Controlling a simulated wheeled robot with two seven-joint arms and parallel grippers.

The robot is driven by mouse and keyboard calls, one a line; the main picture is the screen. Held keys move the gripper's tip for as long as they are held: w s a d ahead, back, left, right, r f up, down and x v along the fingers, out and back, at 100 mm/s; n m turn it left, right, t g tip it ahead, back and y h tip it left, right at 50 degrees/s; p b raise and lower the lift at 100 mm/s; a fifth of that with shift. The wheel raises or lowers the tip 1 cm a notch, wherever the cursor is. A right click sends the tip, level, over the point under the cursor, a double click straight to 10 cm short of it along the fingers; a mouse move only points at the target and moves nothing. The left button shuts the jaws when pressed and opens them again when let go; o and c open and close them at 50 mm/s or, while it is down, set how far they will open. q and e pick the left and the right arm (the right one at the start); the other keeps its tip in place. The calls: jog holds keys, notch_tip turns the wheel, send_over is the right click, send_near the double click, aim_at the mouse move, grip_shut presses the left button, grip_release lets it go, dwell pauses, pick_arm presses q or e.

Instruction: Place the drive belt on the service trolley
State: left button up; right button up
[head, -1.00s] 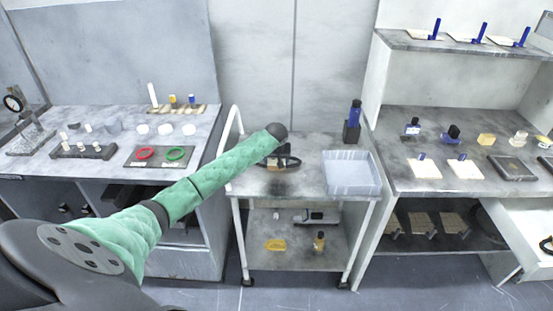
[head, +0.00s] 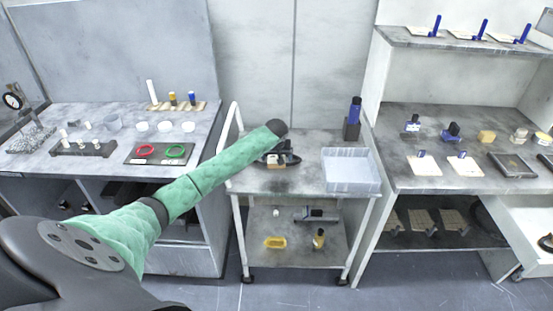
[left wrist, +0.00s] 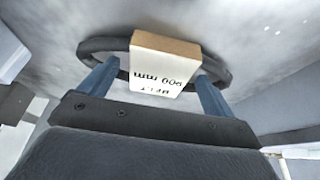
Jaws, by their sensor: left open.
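The drive belt (left wrist: 97,45) is a black ring with a pale tag block (left wrist: 162,66) printed "BELT", upside down in the left wrist view. It lies on the grey top of the service trolley (head: 305,187), and it shows small and dark in the head view (head: 294,160), partly behind my left gripper (head: 278,159). In the left wrist view, my left gripper (left wrist: 160,78) is open. Its two blue fingers stand apart at either side of the tag, close to the belt. I cannot tell whether they touch it. My right gripper is not in view.
A clear bin (head: 352,171) and a dark stand with a blue-topped bottle (head: 354,112) occupy the trolley's right side. Benches stand left (head: 45,160) and right (head: 400,188). The trolley's front strip is clear.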

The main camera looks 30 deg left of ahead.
pick_arm(q)
jog(key=shift+s+d+r, duration=0.2)
jog(key=shift+s+r, duration=0.05)
jog(key=shift+r, duration=0.35)
jog(key=b+v, duration=0.2)
jog(key=v, duration=0.8)
jog(key=shift+b, duration=0.4)
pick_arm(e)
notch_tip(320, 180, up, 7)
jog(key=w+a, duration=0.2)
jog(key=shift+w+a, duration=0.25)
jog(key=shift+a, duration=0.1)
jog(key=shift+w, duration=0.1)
